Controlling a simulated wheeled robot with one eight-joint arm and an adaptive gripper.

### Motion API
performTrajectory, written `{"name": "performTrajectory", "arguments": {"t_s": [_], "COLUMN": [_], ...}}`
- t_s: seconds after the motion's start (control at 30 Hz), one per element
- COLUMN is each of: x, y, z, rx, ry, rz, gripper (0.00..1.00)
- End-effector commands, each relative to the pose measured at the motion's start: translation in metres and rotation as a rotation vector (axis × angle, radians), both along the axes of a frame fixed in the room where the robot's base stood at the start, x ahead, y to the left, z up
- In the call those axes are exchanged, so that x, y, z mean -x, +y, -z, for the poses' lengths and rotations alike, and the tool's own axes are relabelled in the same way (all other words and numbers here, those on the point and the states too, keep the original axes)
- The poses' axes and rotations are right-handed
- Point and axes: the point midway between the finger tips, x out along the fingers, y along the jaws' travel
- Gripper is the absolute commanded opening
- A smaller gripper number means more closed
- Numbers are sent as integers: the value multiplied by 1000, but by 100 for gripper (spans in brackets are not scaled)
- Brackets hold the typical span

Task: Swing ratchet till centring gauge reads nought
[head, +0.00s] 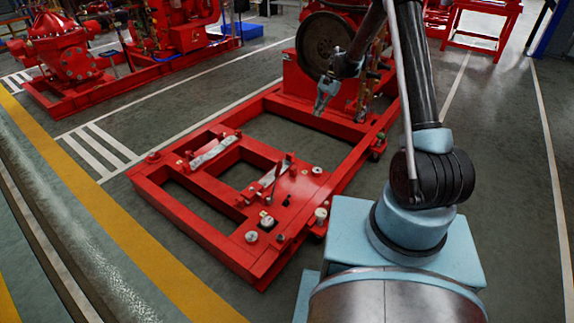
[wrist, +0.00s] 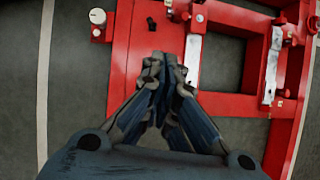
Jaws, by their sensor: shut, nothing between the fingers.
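My gripper (head: 320,110) hangs above the far part of the red base frame (head: 180,208), near the big dark flywheel. In the wrist view its fingers (wrist: 163,62) are together and empty, over a red beam (wrist: 122,72). No gauge reading is legible in either view.
The dark flywheel (head: 327,45) and red engine mount stand at the frame's far end. A pale metal strip (head: 214,152) lies on the frame. A red pump (head: 62,48) is at the back left, and a red table (head: 480,25) at the back right. Grey floor left of the frame is clear.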

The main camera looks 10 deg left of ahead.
Motion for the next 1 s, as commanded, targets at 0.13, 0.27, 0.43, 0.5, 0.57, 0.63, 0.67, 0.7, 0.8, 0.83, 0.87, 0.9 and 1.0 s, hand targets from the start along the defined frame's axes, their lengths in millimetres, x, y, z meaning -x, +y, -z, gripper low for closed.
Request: {"name": "performTrajectory", "arguments": {"t_s": [0.13, 0.27, 0.43, 0.5, 0.57, 0.63, 0.67, 0.7, 0.8, 0.83, 0.87, 0.9, 1.0], "x": [-7, -8, -4, -2, 1, 3, 4, 5, 7, 7, 8, 10, 16], "y": [24, 42, 62, 68, 72, 76, 77, 78, 80, 81, 81, 82, 85], "z": [47, 87, 138, 156, 168, 179, 183, 187, 194, 196, 198, 200, 208], "rx": [7, 15, 28, 33, 37, 42, 43, 44, 46, 46, 47, 47, 47], "ry": [51, 94, 149, 166, 179, 191, 195, 199, 206, 206, 207, 207, 207], "rz": [11, 22, 33, 38, 40, 42, 43, 43, 45, 46, 45, 45, 45], "gripper": [0, 0, 0, 0, 0, 0, 0, 0, 0, 0, 0, 0, 0]}}
